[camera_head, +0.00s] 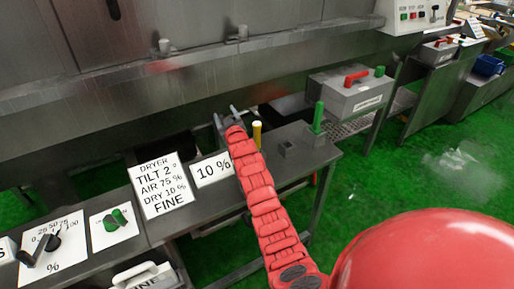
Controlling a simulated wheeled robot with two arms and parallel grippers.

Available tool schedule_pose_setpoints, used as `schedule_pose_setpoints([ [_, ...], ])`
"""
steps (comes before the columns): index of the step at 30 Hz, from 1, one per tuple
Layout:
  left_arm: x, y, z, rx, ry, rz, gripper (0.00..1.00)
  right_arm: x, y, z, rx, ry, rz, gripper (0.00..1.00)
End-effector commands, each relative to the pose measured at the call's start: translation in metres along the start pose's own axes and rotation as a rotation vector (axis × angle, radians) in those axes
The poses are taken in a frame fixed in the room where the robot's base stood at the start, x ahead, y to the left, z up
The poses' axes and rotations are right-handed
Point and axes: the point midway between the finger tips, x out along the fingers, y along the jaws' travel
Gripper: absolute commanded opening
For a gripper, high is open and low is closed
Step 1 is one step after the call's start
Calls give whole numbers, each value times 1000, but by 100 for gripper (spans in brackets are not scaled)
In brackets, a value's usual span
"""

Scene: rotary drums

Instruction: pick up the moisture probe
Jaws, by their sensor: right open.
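My right gripper (224,120) reaches out over the far edge of the grey bench (230,215), with its two grey fingers apart and nothing seen between them. A slim upright yellow rod (257,135) stands just right of the gripper, apart from the fingers; it may be the moisture probe, but no label shows. An upright green handle (318,118) stands farther right at the bench's end. My red arm hides part of the bench. My left gripper is out of view.
A dial panel (54,245) and green knob (115,219) are farther left. A grey box with red handle (352,95) is at right. Green floor lies open at right.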

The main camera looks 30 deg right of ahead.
Motion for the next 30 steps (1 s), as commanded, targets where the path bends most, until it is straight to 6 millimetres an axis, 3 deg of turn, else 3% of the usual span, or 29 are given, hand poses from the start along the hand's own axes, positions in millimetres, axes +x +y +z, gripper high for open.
schedule_pose_setpoints([
  [2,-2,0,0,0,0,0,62,17,29,1,-6,-153,2,68],
  [5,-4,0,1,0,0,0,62,20,60,8,4,-364,-20,68],
  [8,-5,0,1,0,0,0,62,6,85,12,31,-573,-66,68],
  [12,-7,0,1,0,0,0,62,-35,109,4,87,-823,-163,68],
  [18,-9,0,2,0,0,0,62,-94,119,-15,153,-1044,-305,68],
  [21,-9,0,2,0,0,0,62,-108,120,-22,167,-1088,-342,68],
  [25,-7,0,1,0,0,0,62,-110,118,-13,171,-1108,-354,68],
  [30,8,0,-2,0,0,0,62,-96,103,14,170,-1110,-358,68],
])
